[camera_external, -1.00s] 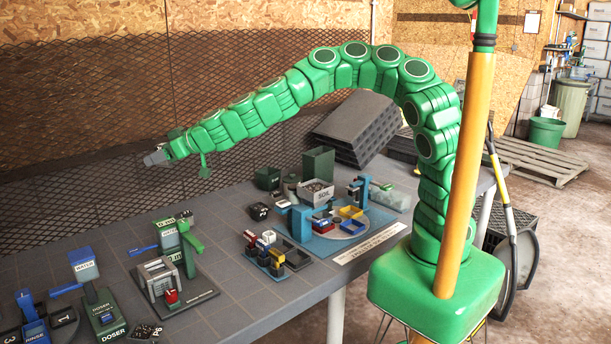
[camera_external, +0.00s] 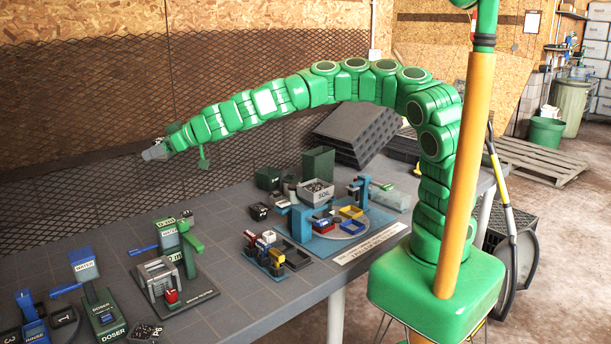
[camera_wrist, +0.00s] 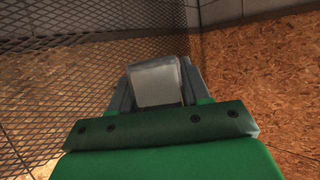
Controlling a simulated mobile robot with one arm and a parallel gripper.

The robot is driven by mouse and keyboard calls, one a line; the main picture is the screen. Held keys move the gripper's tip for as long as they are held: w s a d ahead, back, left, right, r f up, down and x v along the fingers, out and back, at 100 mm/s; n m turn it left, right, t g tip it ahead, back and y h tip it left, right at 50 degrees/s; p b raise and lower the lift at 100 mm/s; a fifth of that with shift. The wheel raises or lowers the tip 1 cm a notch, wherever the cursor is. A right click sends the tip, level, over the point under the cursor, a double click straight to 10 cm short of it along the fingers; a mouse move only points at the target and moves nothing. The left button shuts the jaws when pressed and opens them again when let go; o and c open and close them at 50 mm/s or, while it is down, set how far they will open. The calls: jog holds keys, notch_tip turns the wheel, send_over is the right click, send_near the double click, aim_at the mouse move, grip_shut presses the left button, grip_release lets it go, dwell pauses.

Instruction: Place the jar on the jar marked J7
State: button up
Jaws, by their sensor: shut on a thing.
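My gripper (camera_external: 154,153) is at the far left end of my green arm, raised above the bench in front of the mesh wall. In the wrist view my gripper (camera_wrist: 158,85) is shut on a pale grey, smooth block-like jar (camera_wrist: 154,82), which shows between the jaws. The external view shows the held thing only as a small grey shape. Several small coloured jars stand in a dark rack (camera_external: 279,275) on the bench, right of the middle. No J7 mark can be read on any of them, so I cannot tell which jar that is.
A green and grey station (camera_external: 166,284) stands on the bench below my gripper, with blue and green dosers (camera_external: 103,309) left of it. Bare bench (camera_external: 222,240) lies between stations.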

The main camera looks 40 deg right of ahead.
jog(key=w+d+n+g+y, duration=0.2)
jog(key=w+d+n+g, duration=0.25)
jog(key=d, duration=0.55)
jog(key=w+d+n+g+y, duration=0.2)
jog(key=w+d+n+g, duration=0.3)
jog(key=d, duration=0.5)
send_over(182, 213)
jog(key=shift+m, duration=0.45)
jog(key=shift+s+d+f, duration=0.1)
jog(key=shift+s+f, duration=0.1)
jog(key=shift+f, duration=6.55)
jog(key=shift+s+f, duration=0.15)
jog(key=shift+f, duration=6.55)
jog(key=shift+w+f, duration=0.2)
jog(key=shift+f, duration=1.6)
jog(key=shift+f, duration=0.15)
